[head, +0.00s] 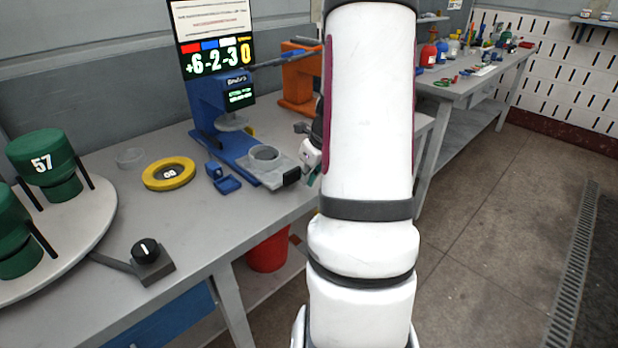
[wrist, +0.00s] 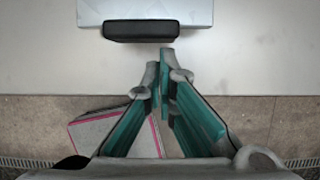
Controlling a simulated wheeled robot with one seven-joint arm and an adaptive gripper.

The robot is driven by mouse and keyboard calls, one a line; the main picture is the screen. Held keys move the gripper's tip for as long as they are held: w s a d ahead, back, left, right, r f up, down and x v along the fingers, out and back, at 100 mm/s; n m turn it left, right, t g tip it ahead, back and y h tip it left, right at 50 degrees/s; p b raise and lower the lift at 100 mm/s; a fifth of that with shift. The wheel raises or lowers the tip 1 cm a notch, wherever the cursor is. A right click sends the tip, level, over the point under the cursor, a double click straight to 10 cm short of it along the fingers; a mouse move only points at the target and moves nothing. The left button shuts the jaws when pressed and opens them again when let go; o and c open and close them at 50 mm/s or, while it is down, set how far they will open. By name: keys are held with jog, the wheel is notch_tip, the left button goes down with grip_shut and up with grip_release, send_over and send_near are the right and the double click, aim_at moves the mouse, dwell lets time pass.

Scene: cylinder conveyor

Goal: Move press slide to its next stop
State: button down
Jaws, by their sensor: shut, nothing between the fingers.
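The press slide (head: 270,172) is a light grey plate with a round cup on it, in front of the blue press (head: 211,110) in the head view. Its black handle (head: 291,176) is at the front end. In the wrist view the handle (wrist: 141,31) lies at the top, on the edge of the slide (wrist: 150,12). My gripper (wrist: 158,58) is shut and empty, its fingertips just below the handle in that view, apart from it. In the head view my arm hides most of the gripper.
A small blue block (head: 223,178) and a yellow ring (head: 168,174) lie left of the slide on the grey table (head: 195,215). A knob box (head: 149,258) and a round turntable (head: 85,230) with green weights are further left. An orange press (head: 300,80) stands behind.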

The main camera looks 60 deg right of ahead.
aim_at(266, 151)
jog(key=shift+w, duration=0.1)
jog(key=w+d, duration=0.1)
jog(key=w, duration=0.4)
jog(key=w+d, duration=0.1)
jog(key=w, duration=0.4)
jog(key=w+d+p, duration=0.1)
jog(key=w, duration=0.4)
jog(key=shift+w+d, duration=0.35)
jog(key=shift+w, duration=0.05)
jog(key=shift+w+d, duration=0.2)
jog(key=shift+w, duration=0.5)
jog(key=shift+r, duration=0.1)
